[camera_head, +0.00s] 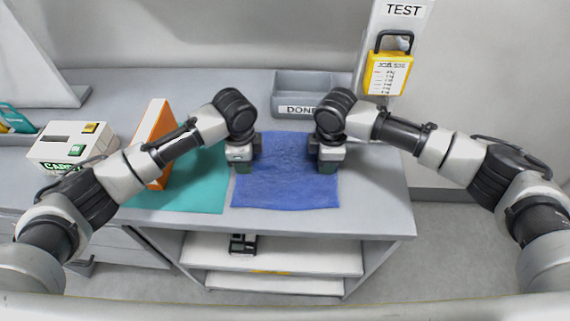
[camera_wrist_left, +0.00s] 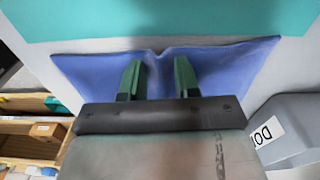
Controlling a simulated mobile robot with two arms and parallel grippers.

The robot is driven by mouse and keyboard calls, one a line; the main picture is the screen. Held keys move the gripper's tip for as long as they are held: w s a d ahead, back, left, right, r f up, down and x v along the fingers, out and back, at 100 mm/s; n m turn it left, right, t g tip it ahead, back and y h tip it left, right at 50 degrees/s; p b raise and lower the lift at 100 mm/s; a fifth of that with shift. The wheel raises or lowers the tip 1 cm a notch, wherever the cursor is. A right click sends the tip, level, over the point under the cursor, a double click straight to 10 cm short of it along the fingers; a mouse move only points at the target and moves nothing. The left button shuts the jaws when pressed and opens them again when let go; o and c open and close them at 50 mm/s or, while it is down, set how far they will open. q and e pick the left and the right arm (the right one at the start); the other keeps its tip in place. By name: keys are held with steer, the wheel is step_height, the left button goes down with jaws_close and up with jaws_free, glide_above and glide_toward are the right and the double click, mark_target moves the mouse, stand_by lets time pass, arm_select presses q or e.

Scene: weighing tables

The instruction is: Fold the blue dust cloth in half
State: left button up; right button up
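The blue dust cloth (camera_head: 290,188) lies spread on the table, with small wrinkles. My left gripper (camera_head: 241,165) is at the cloth's left edge, and my right gripper (camera_head: 331,160) is at its right edge. In the left wrist view, the two green fingers of my left gripper (camera_wrist_left: 159,66) stand apart over the cloth (camera_wrist_left: 220,62). The cloth's edge has a small pucker between them. Whether the fingers touch the cloth is unclear. The fingertips of my right gripper are too small to read.
A teal mat (camera_head: 190,190) lies left of the cloth, with an orange upright panel (camera_head: 154,130) on it. A white box (camera_head: 72,145) is farther left. A grey tray (camera_head: 301,85) marked DONE stands behind. A yellow tag (camera_head: 388,74) hangs at the back right.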

arm_select(q)
steer(key=shift+f, duration=0.1)
jaws_close()
arm_select(e)
steer(key=shift+f, duration=0.1)
jaws_close()
